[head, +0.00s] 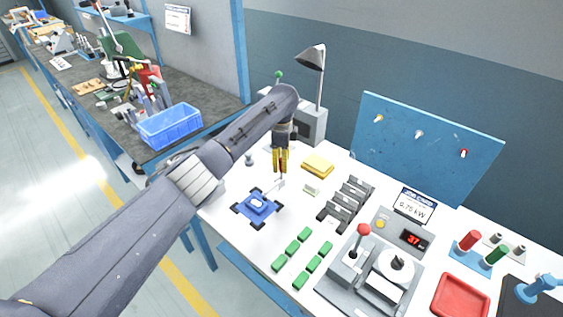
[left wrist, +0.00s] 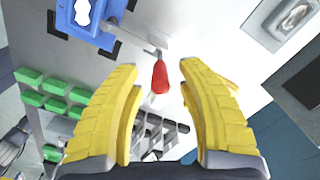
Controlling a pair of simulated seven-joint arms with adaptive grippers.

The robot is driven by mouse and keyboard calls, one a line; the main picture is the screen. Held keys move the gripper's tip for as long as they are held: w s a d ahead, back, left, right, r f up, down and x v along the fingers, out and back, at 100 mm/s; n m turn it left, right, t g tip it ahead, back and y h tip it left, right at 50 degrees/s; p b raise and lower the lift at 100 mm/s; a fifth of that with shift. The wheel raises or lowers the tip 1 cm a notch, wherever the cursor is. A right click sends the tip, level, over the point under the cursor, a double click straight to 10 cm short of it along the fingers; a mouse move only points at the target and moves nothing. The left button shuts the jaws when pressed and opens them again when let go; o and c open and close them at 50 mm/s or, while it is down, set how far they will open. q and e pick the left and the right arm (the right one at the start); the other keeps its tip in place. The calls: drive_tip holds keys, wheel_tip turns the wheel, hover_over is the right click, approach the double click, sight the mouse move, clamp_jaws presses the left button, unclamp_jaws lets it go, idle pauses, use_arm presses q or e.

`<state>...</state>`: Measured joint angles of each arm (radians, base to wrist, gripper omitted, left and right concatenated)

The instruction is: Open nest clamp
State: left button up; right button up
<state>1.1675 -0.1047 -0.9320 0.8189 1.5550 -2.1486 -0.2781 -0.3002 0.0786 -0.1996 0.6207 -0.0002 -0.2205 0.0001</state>
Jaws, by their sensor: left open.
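The blue nest (head: 257,208) sits on the white bench, with a pale part on it. It also shows at the top of the left wrist view (left wrist: 108,40). A metal clamp lever (left wrist: 143,40) reaches from the nest and ends in a red handle (left wrist: 160,78). My left gripper (head: 280,170) has yellow fingers and points down over the handle, to the right of the nest. In the left wrist view its fingers (left wrist: 160,72) are open, one on each side of the red handle, with gaps showing. My right gripper is not in view.
A yellow block (head: 318,165) and a dark slotted rack (head: 345,203) stand right of the gripper. Several green blocks (head: 305,234) lie in front. A lamp (head: 312,62) rises behind. A control box with a red-knobbed lever (head: 364,230) stands at the front right.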

use_arm(q)
drive_tip(key=shift+o, duration=0.2)
clamp_jaws()
idle(0.6)
